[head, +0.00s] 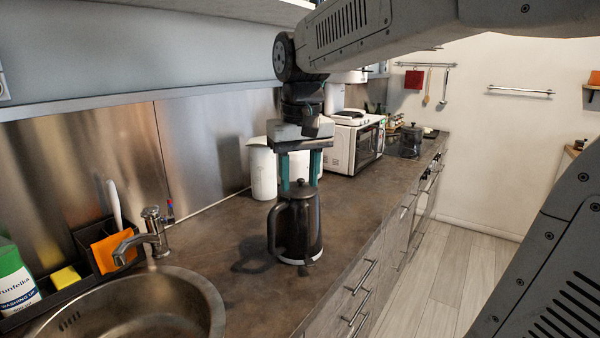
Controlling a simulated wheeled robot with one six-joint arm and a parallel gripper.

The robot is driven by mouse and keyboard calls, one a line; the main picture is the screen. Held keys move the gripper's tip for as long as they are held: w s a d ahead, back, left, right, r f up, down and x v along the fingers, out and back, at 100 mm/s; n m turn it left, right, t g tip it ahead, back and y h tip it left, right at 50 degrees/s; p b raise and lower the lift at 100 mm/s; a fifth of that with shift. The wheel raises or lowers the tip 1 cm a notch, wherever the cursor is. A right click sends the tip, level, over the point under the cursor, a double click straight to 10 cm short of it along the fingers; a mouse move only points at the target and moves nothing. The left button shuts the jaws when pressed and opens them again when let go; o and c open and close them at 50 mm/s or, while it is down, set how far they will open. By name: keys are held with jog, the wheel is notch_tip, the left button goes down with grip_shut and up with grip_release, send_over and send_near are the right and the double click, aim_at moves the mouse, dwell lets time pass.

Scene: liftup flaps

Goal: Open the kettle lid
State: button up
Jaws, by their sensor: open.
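A dark kettle (297,228) with a glassy body stands upright on the brown counter, right of the sink. Its handle is on the left side and a small knob (299,184) tops its lid, which looks closed. My gripper (300,186) points straight down over the kettle. Its two teal fingers are open, one on each side of the knob, with the tips near lid height. I cannot tell whether they touch the lid.
A round sink (200,300) with a tap (150,235) lies at the front left. White canisters (262,170) and a white microwave (352,145) stand behind the kettle. A second dark pot (410,140) is farther back. The counter (225,225) around the kettle is mostly clear.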

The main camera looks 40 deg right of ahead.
jog(key=w+d+m, duration=0.1)
jog(key=w+d, duration=0.4)
jog(key=w, duration=0.4)
jog(key=m, duration=0.1)
send_near(301, 179)
jog(key=shift+w+a+g, duration=0.1)
jog(key=shift+g, duration=0.2)
jog(key=shift+w+f, duration=0.15)
jog(key=shift+w, duration=0.05)
jog(key=shift+d+f, duration=0.3)
jog(key=shift+f, duration=0.05)
notch_tip(301, 179, down, 7)
jog(key=shift+r, duration=0.1)
jog(key=shift+a, duration=0.1)
grip_shut()
